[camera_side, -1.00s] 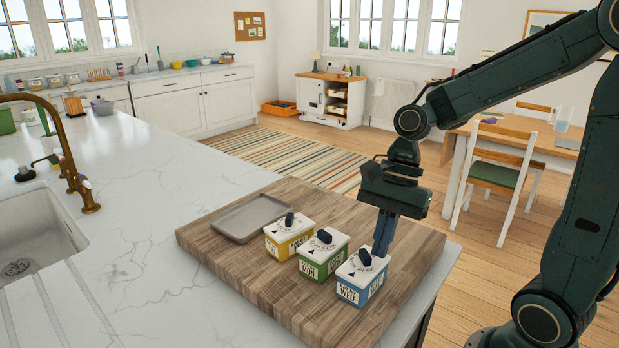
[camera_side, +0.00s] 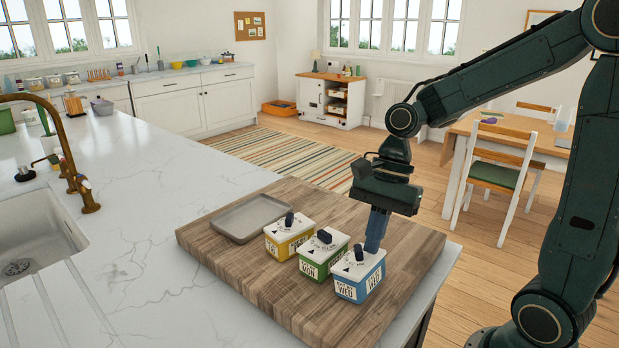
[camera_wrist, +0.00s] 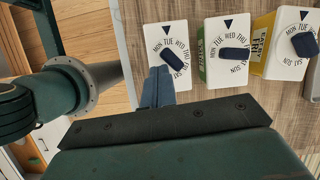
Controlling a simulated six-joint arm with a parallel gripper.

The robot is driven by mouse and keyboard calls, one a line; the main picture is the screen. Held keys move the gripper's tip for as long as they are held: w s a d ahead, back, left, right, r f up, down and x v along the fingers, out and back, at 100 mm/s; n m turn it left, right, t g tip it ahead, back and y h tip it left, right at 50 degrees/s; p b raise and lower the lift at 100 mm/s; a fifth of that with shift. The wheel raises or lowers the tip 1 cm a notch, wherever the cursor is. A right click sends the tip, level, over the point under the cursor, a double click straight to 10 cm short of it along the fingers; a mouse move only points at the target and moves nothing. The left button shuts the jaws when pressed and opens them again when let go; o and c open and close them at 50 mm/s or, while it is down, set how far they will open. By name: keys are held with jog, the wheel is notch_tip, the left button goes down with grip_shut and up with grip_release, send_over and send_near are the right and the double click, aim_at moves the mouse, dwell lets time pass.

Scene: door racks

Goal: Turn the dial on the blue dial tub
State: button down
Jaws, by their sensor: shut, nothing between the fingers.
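The blue dial tub (camera_side: 359,285) stands at the front right of the row on the wooden board, with a white lid and a dark dial (camera_side: 358,253). In the wrist view the dial (camera_wrist: 172,59) lies diagonally on the white lid (camera_wrist: 158,35), with day names around it and a dark triangle at the top edge. My gripper (camera_side: 373,248) is shut and empty, its blue fingers pointing down over the right part of the lid. In the wrist view its fingertips (camera_wrist: 161,72) are right beside the dial; I cannot tell whether they touch it.
A green dial tub (camera_side: 322,262) and a yellow dial tub (camera_side: 285,246) stand close to the left. A grey tray (camera_side: 250,220) lies behind them on the wooden board (camera_side: 215,257). The board's right part is free.

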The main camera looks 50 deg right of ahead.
jog(key=shift+d, duration=0.1)
jog(key=shift+s+d, duration=0.5)
jog(key=shift+s, duration=0.15)
jog(key=s+d+r, duration=0.3)
jog(key=s+r, duration=0.1)
jog(key=r, duration=0.5)
jog(key=shift+s+d+r, duration=0.15)
jog(key=shift+s+d, duration=0.1)
jog(key=shift+d, duration=0.15)
